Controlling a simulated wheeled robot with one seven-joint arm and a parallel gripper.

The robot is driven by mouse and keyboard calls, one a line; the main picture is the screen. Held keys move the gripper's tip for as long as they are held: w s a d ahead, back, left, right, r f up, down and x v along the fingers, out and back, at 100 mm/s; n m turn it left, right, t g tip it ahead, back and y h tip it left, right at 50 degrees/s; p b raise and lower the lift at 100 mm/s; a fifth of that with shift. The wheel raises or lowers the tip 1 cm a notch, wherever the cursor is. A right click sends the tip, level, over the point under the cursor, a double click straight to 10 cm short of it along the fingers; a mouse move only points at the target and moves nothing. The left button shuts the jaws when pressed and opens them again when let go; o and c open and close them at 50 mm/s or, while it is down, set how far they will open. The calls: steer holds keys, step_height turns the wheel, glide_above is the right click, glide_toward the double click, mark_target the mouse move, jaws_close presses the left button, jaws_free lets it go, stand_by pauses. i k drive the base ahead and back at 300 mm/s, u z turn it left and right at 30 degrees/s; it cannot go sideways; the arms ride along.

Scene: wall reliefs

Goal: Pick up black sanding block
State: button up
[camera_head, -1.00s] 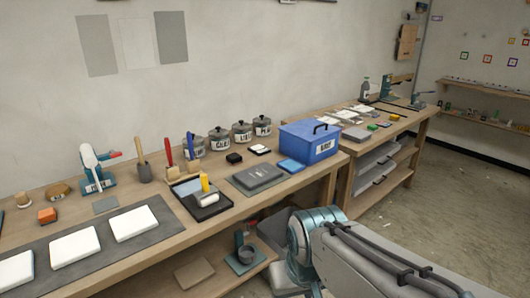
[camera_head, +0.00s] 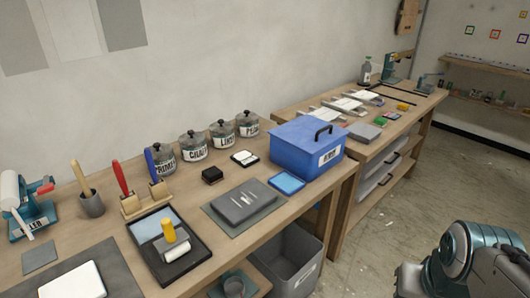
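A small black block (camera_head: 212,175), which looks like the black sanding block, lies on the near wooden workbench (camera_head: 310,205). It sits in front of the row of labelled jars and behind the grey slab on its dark mat. Nothing touches it. Part of my arm (camera_head: 455,255) shows at the lower right, beyond the bench's front edge and well apart from the block. My gripper is not in view.
A blue box (camera_head: 306,147) with a black handle and a blue pad (camera_head: 287,182) are right of the block. Labelled jars (camera_head: 193,145) stand behind it. A grey bin (camera_head: 290,262) sits below. Floor at right is open.

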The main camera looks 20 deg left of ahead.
mark_target(213, 174)
steer(key=u, duration=0.1)
steer(key=i, duration=0.95)
steer(key=u, duration=1.1)
steer(key=i, duration=0.55)
steer(key=u, duration=0.5)
